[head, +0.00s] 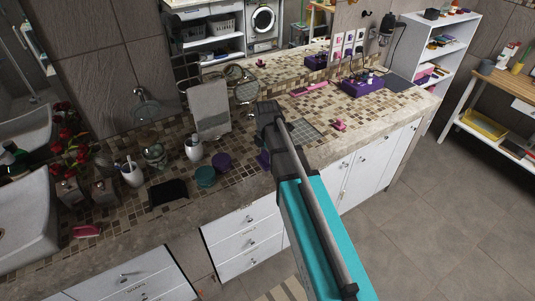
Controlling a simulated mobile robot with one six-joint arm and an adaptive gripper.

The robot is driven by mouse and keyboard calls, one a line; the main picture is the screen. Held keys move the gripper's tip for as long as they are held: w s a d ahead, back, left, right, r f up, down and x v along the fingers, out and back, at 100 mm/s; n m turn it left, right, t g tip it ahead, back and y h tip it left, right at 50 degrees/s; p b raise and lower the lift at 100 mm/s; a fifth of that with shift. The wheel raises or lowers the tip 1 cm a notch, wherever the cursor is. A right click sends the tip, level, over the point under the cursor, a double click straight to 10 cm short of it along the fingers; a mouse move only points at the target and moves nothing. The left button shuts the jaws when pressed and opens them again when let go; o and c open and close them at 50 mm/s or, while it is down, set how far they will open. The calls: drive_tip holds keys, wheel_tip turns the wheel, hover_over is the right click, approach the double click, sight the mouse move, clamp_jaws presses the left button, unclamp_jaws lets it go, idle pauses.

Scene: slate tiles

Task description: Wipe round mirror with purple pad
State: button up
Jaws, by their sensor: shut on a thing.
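A round mirror (246,93) on a stand is on the mosaic counter, beside a hanging grey towel. My arm reaches over the counter from the lower right, and the dark end with my gripper (267,146) is in front of and below the round mirror, apart from it in the picture. A purple piece (262,159), which looks like the purple pad, shows at the left edge of my gripper. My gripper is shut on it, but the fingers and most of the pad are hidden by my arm.
The grey towel (210,108) hangs left of the round mirror. A teal cup (205,176), a purple cup (222,162) and a white cup (194,149) stand left of my gripper. A purple box (362,84) is further right. A large wall mirror (285,72) backs the counter.

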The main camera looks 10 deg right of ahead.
drive_tip(key=o, duration=0.7)
drive_tip(key=shift+c, duration=0.2)
drive_tip(key=c, duration=0.4)
drive_tip(key=shift+f+b, duration=1.2)
drive_tip(key=shift+f, duration=0.05)
drive_tip(key=shift+r, duration=0.1)
